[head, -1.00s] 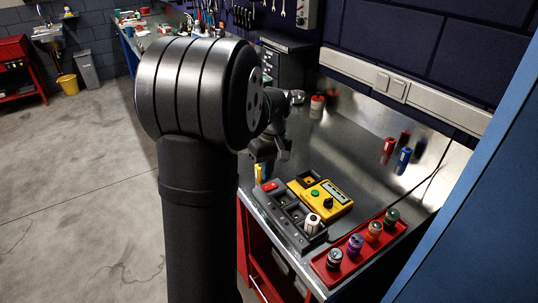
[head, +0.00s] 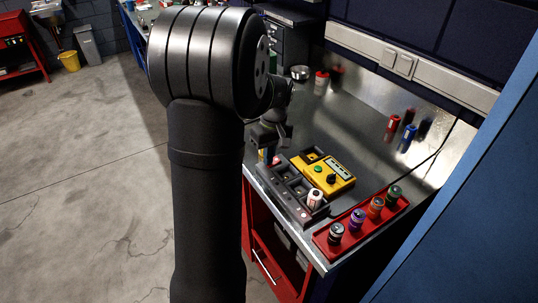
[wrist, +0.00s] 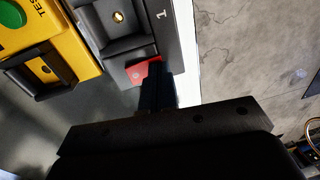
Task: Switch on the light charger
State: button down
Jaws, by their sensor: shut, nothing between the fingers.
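The charger is a long dark grey block with open bays (head: 271,181) at the bench's front edge. A white cell (head: 315,198) stands in its near bay. Its red switch (head: 276,160) is at the far end and also shows in the wrist view (wrist: 138,73), beside bay "1". My gripper (wrist: 157,78) is shut and empty. Its fingertips overlap the red switch's edge in the wrist view; I cannot tell whether they touch it. In the head view my gripper (head: 268,152) is at the charger's far end. Part of the switch is hidden by the fingers.
A yellow tester (head: 338,181) with a green button lies right beside the charger. A red tray (head: 343,240) with several coloured cells stands at the near right. A red cell (head: 393,124) and a blue cell (head: 408,138) stand farther back. Bare metal bench lies between.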

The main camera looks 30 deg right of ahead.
jog(key=shift+d+f, duration=0.1)
jog(key=shift+d+r, duration=0.25)
jog(key=shift+d, duration=0.4)
jog(key=shift+r, duration=0.15)
notch_tip(320, 180, up, 14)
jog(key=a, duration=0.1)
jog(key=shift+a, duration=0.35)
jog(key=shift+f, duration=0.2)
dwell(0.7)
